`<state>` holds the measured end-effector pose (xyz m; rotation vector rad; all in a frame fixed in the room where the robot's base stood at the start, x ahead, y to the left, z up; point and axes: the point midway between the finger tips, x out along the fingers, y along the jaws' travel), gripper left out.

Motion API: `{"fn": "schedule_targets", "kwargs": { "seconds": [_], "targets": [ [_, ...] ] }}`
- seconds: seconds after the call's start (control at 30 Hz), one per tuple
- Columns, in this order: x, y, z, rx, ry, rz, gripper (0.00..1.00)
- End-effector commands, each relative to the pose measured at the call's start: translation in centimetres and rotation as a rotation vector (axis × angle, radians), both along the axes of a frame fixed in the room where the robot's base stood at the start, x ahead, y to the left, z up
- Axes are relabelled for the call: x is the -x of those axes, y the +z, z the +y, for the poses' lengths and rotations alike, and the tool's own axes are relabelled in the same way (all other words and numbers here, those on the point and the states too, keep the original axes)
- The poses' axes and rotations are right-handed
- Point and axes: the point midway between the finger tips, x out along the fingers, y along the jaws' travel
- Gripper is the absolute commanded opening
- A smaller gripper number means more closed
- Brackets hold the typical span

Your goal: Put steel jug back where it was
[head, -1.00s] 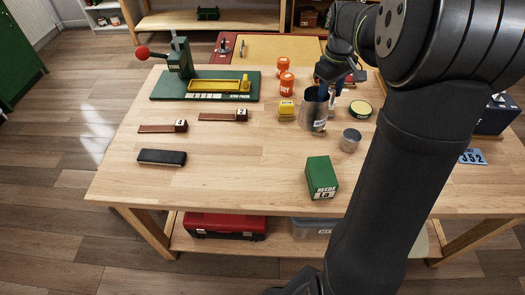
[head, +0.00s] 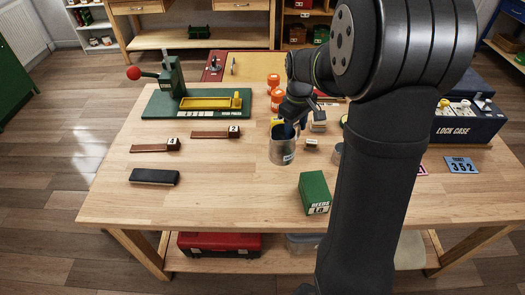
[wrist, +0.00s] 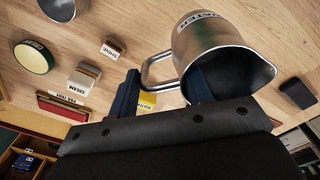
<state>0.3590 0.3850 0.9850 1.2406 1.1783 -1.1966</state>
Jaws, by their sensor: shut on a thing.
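The steel jug (head: 283,150) is a grey metal pitcher with a pale label, at the middle of the wooden bench in the head view. It looks roughly upright; I cannot tell whether its base touches the bench. The jug also fills the upper right of the wrist view (wrist: 215,45), with its open mouth and loop handle showing. My gripper (head: 291,128) is at the jug's rear rim. In the wrist view my gripper (wrist: 162,92) has its two blue fingers apart around the handle side, the right finger at the mouth. The exact contact is partly hidden.
A green reeds box (head: 314,192) stands in front right of the jug. A small steel cup (head: 337,154) is partly behind my arm. A yellow box (wrist: 147,101) is close by the fingers.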

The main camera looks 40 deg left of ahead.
Motion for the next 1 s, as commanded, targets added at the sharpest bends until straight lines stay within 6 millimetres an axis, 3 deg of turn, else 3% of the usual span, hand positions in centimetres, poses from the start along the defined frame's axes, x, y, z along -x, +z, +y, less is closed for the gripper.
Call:
{"fn": "schedule_targets", "kwargs": {
  "seconds": [0.2, 0.4, 0.6, 0.87, 1.0],
  "targets": [
    [2.1, -3.0, 4.6, 0.002, 0.005, 0.002, 0.06],
    [3.4, -4.9, 7.4, 0.001, 0.003, 0.001, 0.06],
    [3.7, -5.6, 8.1, 0.0, 0.0, 0.0, 0.06],
    [3.7, -9.0, 8.1, 0.003, 0.0, 0.002, 0.06],
    [3.6, -9.3, 8.1, -0.001, 0.0, 0.0, 0.06]
  ]
}}
